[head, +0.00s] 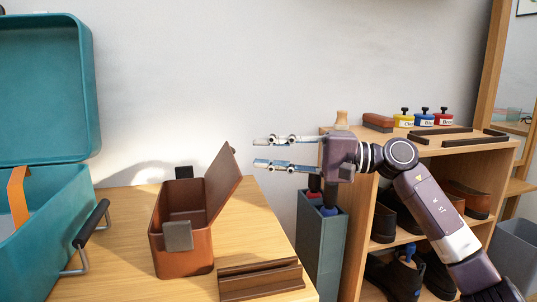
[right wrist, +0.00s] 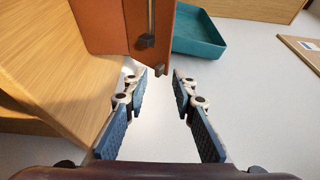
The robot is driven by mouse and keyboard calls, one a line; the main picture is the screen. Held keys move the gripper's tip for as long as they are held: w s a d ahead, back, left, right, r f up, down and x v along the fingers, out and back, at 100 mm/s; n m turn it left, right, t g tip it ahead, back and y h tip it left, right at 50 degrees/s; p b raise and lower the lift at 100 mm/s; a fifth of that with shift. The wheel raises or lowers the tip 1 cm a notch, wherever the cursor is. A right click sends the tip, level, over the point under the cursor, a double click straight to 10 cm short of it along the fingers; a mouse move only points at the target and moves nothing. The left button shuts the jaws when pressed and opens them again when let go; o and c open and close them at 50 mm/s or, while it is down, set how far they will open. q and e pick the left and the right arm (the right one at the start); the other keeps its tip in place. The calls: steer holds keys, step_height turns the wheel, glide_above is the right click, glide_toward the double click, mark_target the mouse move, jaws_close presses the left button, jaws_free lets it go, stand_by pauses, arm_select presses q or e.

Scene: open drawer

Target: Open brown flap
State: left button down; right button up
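The brown box (head: 182,250) stands on the wooden table in the head view. Its brown flap (head: 223,176) is hinged on the right side and stands up, tilted outward to the right, with the box's inside showing. My right gripper (head: 257,153) is open and empty, its fingers pointing left just right of the flap's upper edge, seemingly apart from it. In the right wrist view the flap (right wrist: 165,30) shows ahead, its dark lower corner near the gap between the fingertips (right wrist: 165,72). My left gripper is out of view.
An open teal case (head: 60,200) with a black handle stands left of the box. A brown grooved block (head: 262,280) lies in front. A shoe shelf (head: 357,225) with polish tins on top and a grey bin (head: 320,235) stand at right.

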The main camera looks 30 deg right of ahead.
steer(key=shift+d, duration=0.1)
steer(key=v, duration=1.1)
steer(key=shift+s+d, duration=0.3)
steer(key=shift+r, duration=0.1)
